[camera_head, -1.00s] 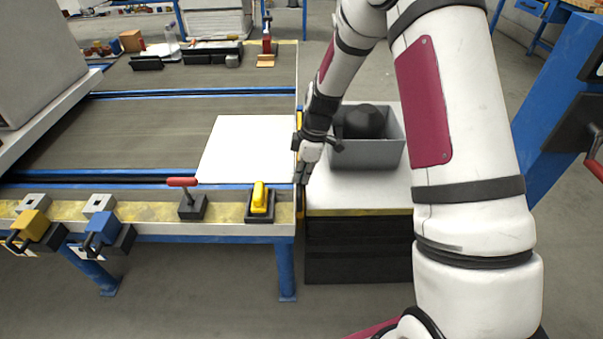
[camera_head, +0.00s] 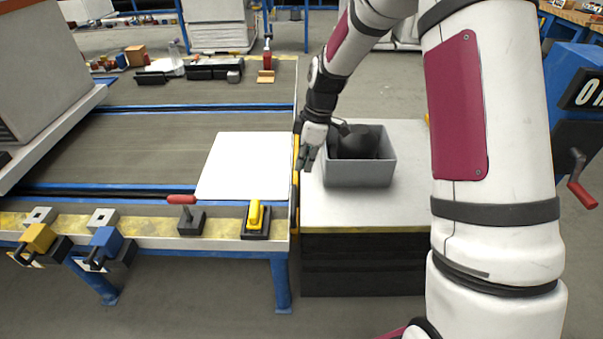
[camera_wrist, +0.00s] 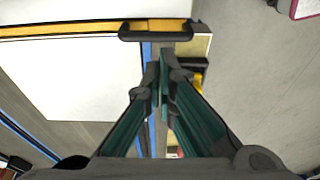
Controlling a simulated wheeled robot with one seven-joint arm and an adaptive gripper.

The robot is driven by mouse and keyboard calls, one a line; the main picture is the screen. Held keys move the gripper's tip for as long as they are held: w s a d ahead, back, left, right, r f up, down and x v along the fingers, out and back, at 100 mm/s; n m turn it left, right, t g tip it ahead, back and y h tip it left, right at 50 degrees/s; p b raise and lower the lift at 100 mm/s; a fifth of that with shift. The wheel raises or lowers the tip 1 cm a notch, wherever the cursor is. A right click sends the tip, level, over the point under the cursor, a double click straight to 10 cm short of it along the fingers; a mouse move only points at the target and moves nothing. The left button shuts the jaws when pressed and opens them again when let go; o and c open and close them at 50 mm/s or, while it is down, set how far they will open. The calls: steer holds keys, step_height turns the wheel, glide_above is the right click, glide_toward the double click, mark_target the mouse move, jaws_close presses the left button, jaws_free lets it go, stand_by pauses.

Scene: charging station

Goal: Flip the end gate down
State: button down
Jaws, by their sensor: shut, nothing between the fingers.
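The end gate (camera_head: 294,208) appears as a narrow yellow and black strip along the right end of the conveyor table (camera_head: 120,142). In the wrist view a yellow bar (camera_wrist: 65,28) with a dark handle-like piece (camera_wrist: 156,30) crosses the top, beyond the fingertips. I cannot tell for sure whether the gate is raised or lowered. My gripper (camera_head: 308,158) is just right of the strip, between the table end and the grey bin. Its fingers (camera_wrist: 161,68) are shut and empty, apart from the bar in the wrist view. The arm and hand hide part of the strip.
A white sheet (camera_head: 244,165) lies at the table's right end. A grey bin (camera_head: 358,174) with a dark round object (camera_head: 362,142) stands on a side stand (camera_head: 340,210). A blue post with a red lever (camera_head: 580,192) stands right.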

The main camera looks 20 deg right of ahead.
steer(key=shift+d+r, duration=0.2)
steer(key=shift+r, duration=0.8)
steer(key=shift+s+r, duration=0.1)
steer(key=s+r+m+h, duration=0.2)
steer(key=s+r+m, duration=0.4)
steer(key=s+r, duration=1.15)
steer(key=s+r+m, duration=0.1)
steer(key=s+m, duration=0.8)
steer(key=s, duration=1.4)
step_height(320, 180, up, 22)
steer(key=t+p, duration=0.3)
steer(key=p, duration=1.8)
steer(key=shift+w+n+t, duration=0.15)
steer(key=shift+n+t, duration=0.15)
